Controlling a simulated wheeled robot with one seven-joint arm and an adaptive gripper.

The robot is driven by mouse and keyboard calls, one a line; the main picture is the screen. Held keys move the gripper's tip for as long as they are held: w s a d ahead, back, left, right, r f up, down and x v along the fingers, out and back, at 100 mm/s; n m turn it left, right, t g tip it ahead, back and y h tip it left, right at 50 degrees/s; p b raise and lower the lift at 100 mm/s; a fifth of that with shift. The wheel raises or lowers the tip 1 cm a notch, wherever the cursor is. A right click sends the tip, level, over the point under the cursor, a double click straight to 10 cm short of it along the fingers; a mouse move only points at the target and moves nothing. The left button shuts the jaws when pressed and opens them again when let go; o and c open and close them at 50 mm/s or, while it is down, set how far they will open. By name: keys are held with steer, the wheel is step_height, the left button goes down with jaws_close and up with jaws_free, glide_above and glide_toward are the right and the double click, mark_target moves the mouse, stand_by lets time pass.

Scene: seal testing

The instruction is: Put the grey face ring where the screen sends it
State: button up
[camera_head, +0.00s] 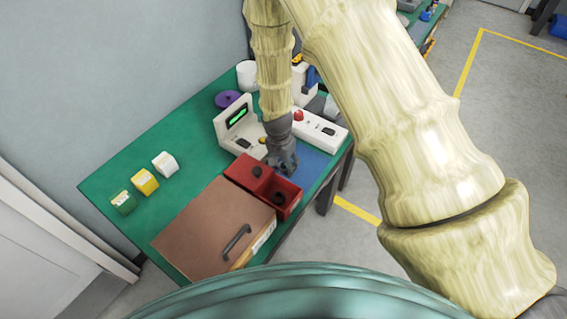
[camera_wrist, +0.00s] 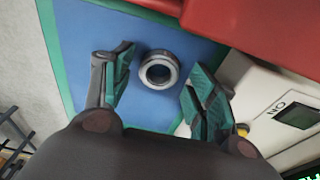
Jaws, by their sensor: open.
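The grey face ring (camera_wrist: 174,68) lies flat on the blue mat (camera_wrist: 85,40) in the wrist view, between my open fingers and apart from both. My gripper (camera_wrist: 160,80) points down over it. In the head view my gripper (camera_head: 283,166) is low over the blue mat (camera_head: 313,168), beside the red bin, and hides the ring. The screen (camera_head: 237,116) is lit green on a white stand; its text is too small to read. The red bin (camera_head: 283,207) has two compartments, each with something dark in it.
A white instrument (camera_head: 322,129) with a red button stands close to my gripper. A brown box (camera_head: 205,228) with a handle sits in front. Green (camera_head: 123,203), yellow (camera_head: 144,182) and white (camera_head: 165,164) blocks stand at left. A purple disc (camera_head: 228,99) lies behind the screen.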

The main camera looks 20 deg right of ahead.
mark_target(281, 169)
step_height(281, 169, up, 12)
steer(key=a+b, duration=0.1)
steer(key=b, duration=0.3)
steer(key=shift+s, duration=0.45)
steer(key=shift+a, duration=0.1)
stand_by(0.4)
